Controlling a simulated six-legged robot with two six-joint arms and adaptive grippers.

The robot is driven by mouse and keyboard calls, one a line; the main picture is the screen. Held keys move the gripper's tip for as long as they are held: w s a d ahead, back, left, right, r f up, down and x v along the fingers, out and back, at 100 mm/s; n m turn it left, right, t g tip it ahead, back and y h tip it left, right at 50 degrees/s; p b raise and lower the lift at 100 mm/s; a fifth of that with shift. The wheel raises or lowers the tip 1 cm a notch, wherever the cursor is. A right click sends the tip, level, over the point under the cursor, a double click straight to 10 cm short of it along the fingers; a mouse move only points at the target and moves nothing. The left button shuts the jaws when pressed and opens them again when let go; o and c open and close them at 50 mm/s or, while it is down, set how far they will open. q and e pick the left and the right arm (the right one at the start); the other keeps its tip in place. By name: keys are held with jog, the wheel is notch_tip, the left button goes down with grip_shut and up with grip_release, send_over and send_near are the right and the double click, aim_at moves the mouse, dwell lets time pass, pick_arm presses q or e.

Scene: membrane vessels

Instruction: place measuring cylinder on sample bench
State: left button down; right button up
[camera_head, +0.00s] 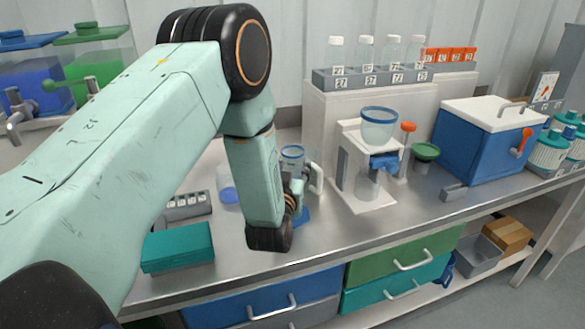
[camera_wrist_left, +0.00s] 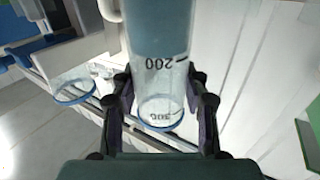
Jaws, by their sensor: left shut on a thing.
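The measuring cylinder (camera_wrist_left: 158,65) is clear with a blue rim, marks reading 200 and 300, and bluish contents. In the left wrist view it lies between the two dark fingers of my left gripper (camera_wrist_left: 160,92), which is shut on it. In the head view, my left gripper (camera_head: 292,194) is partly behind my wrist. My right gripper is not in view.
A white stand (camera_head: 362,195) holding a blue-rimmed funnel (camera_head: 379,129) is just right of the cylinder. A teal box (camera_head: 178,247) and a grey block (camera_head: 185,206) lie left. A blue cooler box (camera_head: 487,140) stands right. Bare bench lies near the front edge.

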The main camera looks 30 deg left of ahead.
pick_arm(q)
jog(key=shift+s+d+r, duration=0.1)
jog(key=shift+d+r, duration=0.15)
jog(key=shift+d, duration=0.15)
jog(key=shift+a+f, duration=0.15)
jog(key=shift+f, duration=0.15)
jog(key=c, duration=0.9)
grip_release()
jog(key=shift+a+f, duration=0.15)
jog(key=shift+a, duration=0.1)
jog(key=shift+o, duration=0.9)
jog(key=shift+d, duration=0.1)
jog(key=shift+o, duration=0.2)
jog(key=shift+d+r, duration=0.2)
jog(key=shift+d, duration=0.05)
jog(key=shift+a+r, duration=0.15)
jog(key=shift+a, duration=0.05)
jog(key=v, duration=1.2)
jog(key=shift+b, duration=0.4)
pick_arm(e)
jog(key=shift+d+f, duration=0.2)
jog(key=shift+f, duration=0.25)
